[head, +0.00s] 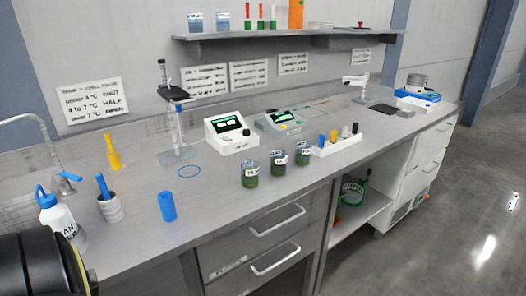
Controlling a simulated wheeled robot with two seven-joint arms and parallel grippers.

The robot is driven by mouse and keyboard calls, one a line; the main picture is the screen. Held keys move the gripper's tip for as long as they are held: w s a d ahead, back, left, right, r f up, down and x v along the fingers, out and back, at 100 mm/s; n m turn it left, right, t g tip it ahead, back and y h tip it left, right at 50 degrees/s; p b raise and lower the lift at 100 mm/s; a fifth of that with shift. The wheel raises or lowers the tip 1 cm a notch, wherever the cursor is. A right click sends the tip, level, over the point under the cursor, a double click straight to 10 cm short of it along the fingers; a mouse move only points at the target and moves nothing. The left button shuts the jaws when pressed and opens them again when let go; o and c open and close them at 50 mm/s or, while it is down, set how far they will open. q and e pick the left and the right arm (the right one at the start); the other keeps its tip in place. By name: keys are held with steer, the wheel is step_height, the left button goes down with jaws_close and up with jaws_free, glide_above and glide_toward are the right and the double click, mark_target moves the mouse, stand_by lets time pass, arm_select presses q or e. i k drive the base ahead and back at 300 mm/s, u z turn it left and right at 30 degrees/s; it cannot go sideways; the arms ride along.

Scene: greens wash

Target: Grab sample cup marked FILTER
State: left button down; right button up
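Three small cups with green contents and white labels stand in a slanting row near the front edge of the bench. They are a left cup (250,175), a middle cup (277,165) and a right cup (302,154). The label print is too small to read surely, so I cannot tell which one is marked FILTER. Neither of my grippers shows in the head view.
A white rack (337,144) with colored pieces stands right of the cups. Two display devices (231,134) (279,122) stand behind them. A blue cylinder (167,206), grey holder (111,208) and white bottle (58,219) stand left. Bench (215,195) is clear left of the cups.

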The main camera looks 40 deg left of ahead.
mark_target(278, 164)
steer(key=u, duration=1)
steer(key=i, duration=0.9)
steer(key=u, duration=0.95)
